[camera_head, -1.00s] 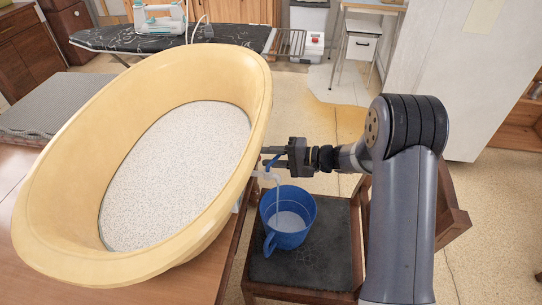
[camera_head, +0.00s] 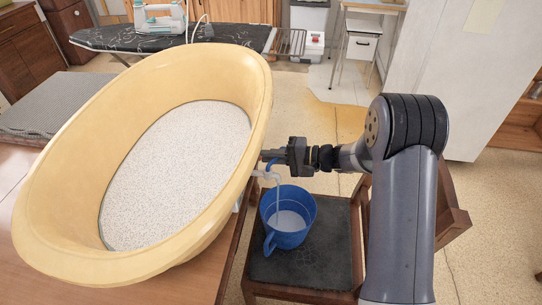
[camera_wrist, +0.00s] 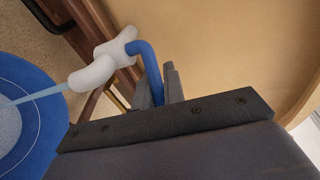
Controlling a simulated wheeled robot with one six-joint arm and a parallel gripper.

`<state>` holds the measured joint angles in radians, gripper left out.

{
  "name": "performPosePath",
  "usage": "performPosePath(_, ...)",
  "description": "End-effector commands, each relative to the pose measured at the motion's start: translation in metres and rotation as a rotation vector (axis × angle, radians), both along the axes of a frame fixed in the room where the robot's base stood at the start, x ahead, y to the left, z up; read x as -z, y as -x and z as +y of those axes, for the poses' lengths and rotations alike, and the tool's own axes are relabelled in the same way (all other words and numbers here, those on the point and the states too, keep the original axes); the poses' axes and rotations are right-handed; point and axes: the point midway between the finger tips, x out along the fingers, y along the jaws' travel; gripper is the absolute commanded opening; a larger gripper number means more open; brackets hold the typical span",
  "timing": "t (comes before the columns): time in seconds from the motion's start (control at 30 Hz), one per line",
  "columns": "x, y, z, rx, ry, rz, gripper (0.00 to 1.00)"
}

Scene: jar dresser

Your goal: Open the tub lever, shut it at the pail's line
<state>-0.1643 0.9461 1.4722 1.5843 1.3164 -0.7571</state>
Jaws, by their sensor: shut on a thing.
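The cream-yellow tub (camera_head: 60,215) holds a pale speckled fill and shows at the upper right in the wrist view (camera_wrist: 235,50). Its white tap (camera_wrist: 100,62) has a bent blue lever (camera_wrist: 148,68). My gripper (camera_head: 270,156) is shut on the lever beside the tub's right wall; in the wrist view its fingers (camera_wrist: 160,88) are around the lever's end. A pale stream (camera_head: 277,205) runs from the tap into the blue pail (camera_head: 295,234). The pail's pale surface (camera_wrist: 8,125) lies below a thin light line (camera_wrist: 40,120) on the inner wall, with blue between them.
The pail stands on a dark-seated wooden chair (camera_head: 325,270) beside the wooden top (camera_head: 195,285) that carries the tub. An ironing board (camera_head: 235,36) with an iron stands behind. Open floor (camera_head: 305,100) lies beyond the chair.

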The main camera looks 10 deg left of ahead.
Motion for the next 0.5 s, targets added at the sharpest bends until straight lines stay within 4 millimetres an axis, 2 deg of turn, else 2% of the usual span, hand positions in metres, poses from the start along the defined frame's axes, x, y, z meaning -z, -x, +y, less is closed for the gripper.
performPosePath(0.17, 0.003, 0.000, 0.002, -0.032, -0.002, -0.002, 0.00)
performPosePath(0.5, 0.004, 0.001, 0.013, -0.301, -0.001, -0.005, 0.00)
